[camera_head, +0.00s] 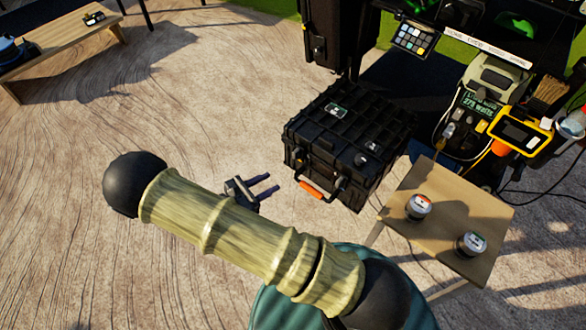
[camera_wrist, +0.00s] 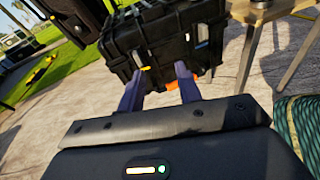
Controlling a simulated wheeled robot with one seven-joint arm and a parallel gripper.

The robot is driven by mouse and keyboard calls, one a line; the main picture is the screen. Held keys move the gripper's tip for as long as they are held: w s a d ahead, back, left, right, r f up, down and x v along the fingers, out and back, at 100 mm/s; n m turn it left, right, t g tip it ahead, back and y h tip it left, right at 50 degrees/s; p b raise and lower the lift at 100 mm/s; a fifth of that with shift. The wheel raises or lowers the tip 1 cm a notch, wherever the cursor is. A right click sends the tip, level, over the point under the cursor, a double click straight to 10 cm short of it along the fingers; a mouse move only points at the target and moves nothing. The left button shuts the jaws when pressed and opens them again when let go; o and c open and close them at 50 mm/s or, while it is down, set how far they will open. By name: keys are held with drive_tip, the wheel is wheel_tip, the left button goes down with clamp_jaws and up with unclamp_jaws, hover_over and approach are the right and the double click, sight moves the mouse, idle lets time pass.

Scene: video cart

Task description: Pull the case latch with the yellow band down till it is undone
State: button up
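The black case (camera_head: 345,125) stands in the middle of the head view, with an orange handle grip (camera_head: 311,190) low on its front. In the wrist view the case (camera_wrist: 168,35) is ahead, and its two front latches show as pale upright pieces. The left latch (camera_wrist: 138,58) has a small yellow mark at its lower end, just beside my left fingertip in the picture; the right latch (camera_wrist: 202,33) shows no yellow. My gripper (camera_head: 274,182) has its dark purple fingers apart, with nothing between them. It points at the case front from the left, apparently short of it.
A small wooden table (camera_head: 450,215) with two round white-topped jars stands right of the case. Equipment with a yellow device (camera_head: 520,130) and cables is behind it. A wooden bench (camera_head: 75,45) is far left. The paved floor left of the case is clear.

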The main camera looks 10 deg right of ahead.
sight(293, 155)
drive_tip(key=w+a+f+n+t+b, duration=0.1)
drive_tip(key=a+f+n+t, duration=0.2)
drive_tip(key=f+t, duration=0.1)
drive_tip(key=shift+a+f, duration=0.3)
drive_tip(key=shift+f, duration=0.1)
drive_tip(key=shift+w+b, duration=0.1)
drive_tip(key=shift+b, duration=0.2)
drive_tip(key=b+x, duration=0.3)
drive_tip(key=x, duration=1.4)
drive_tip(key=shift+w+d+f+b, duration=0.15)
drive_tip(key=shift+d+b, duration=0.05)
drive_tip(key=shift+b, duration=0.15)
clamp_jaws()
